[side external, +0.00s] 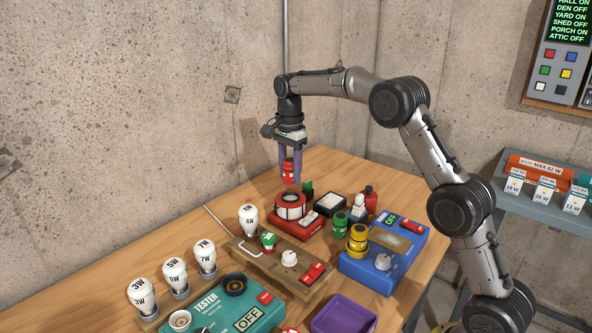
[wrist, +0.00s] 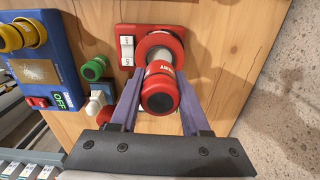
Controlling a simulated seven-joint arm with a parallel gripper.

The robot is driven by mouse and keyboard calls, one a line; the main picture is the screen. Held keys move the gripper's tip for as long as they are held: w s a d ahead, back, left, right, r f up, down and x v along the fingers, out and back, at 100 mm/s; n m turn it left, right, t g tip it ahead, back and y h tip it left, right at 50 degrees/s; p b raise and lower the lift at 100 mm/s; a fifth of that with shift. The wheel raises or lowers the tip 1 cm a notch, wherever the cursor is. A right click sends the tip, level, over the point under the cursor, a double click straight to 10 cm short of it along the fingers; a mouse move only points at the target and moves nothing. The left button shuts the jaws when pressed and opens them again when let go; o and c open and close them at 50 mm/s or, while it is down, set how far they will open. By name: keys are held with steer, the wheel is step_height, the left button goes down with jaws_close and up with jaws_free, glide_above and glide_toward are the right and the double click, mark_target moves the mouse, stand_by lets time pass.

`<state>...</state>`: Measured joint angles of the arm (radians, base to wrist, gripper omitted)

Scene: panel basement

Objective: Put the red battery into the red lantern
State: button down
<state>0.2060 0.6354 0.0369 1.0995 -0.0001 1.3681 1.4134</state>
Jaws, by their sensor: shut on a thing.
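My gripper (side external: 289,172) is shut on the red battery (side external: 288,166), a small red cylinder with a dark end and a white mark. It holds the battery upright in the air above the red lantern (side external: 291,207), a red ring-shaped body with a pale band on a red base. In the wrist view the battery (wrist: 160,90) sits between the two purple fingers, and the lantern (wrist: 152,46) shows just beyond it, partly hidden. The battery looks apart from the lantern in the side view.
A blue panel (side external: 372,272) with a yellow piece (side external: 357,240) is in front.

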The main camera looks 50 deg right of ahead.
mark_target(290, 184)
steer(key=shift+f, duration=2.7)
steer(key=shift+s+f, duration=0.15)
steer(key=shift+f, duration=0.35)
steer(key=shift+a+r, duration=0.1)
steer(key=shift+r, duration=0.4)
steer(key=shift+r, duration=0.45)
steer(key=shift+r, duration=0.15)
steer(key=shift+f, duration=0.5)
